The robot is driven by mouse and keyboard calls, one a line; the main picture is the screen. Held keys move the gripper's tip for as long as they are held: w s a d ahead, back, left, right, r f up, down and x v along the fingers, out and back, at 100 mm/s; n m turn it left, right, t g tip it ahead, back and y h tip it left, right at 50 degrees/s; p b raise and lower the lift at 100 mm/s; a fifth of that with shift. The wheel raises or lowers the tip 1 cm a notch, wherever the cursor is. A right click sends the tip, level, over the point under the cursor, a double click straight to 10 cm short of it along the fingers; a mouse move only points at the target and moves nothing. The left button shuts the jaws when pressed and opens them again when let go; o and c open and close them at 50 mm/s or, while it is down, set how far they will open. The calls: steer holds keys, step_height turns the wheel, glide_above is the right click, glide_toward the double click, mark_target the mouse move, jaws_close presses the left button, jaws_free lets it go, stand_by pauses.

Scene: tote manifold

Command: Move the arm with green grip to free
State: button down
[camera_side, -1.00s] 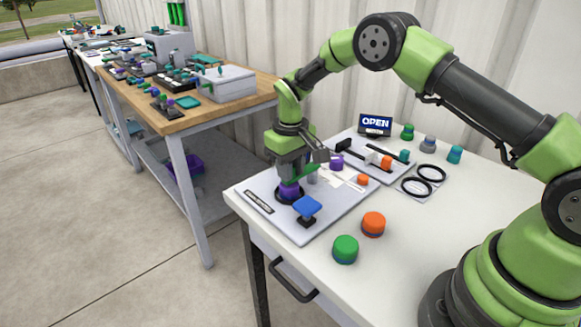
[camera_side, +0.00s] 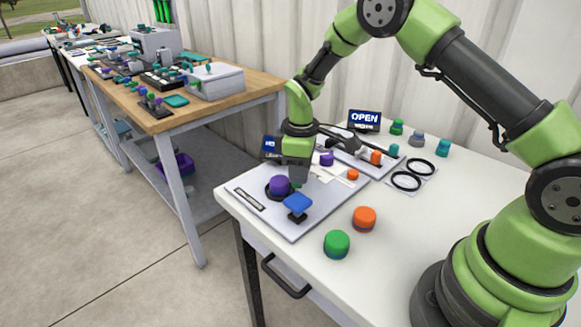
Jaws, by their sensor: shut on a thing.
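My gripper (camera_side: 298,182) points down over the grey panel (camera_side: 246,212), just behind the blue paddle and to the right of the purple knob. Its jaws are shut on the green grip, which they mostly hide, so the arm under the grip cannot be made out. The purple knob (camera_side: 279,185) sits in a dark ring on the panel. The blue flat-topped paddle (camera_side: 297,201) stands on a dark base in front of it. The word "free" cannot be read anywhere on the panel.
An orange knob (camera_side: 364,218) and a green knob (camera_side: 337,243) stand on the white table, right of the panel. Black rings (camera_side: 406,181) lie farther right.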

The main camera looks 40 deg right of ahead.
steer(key=s+d+n, duration=0.1)
steer(key=n, duration=0.1)
steer(key=s+d+n, duration=0.1)
steer(key=n, duration=0.1)
steer(key=shift+d+n, duration=0.15)
steer(key=shift+n, duration=0.15)
steer(key=shift+s+d+n, duration=0.25)
steer(key=shift+d+n, duration=0.5)
steer(key=shift+n, duration=0.4)
steer(key=shift+s+d+n, duration=0.2)
steer(key=shift+d+n, duration=0.5)
steer(key=shift+n, duration=0.45)
steer(key=c, duration=1)
jaws_free()
steer(key=shift+o, duration=0.2)
step_height(320, 180, up, 10)
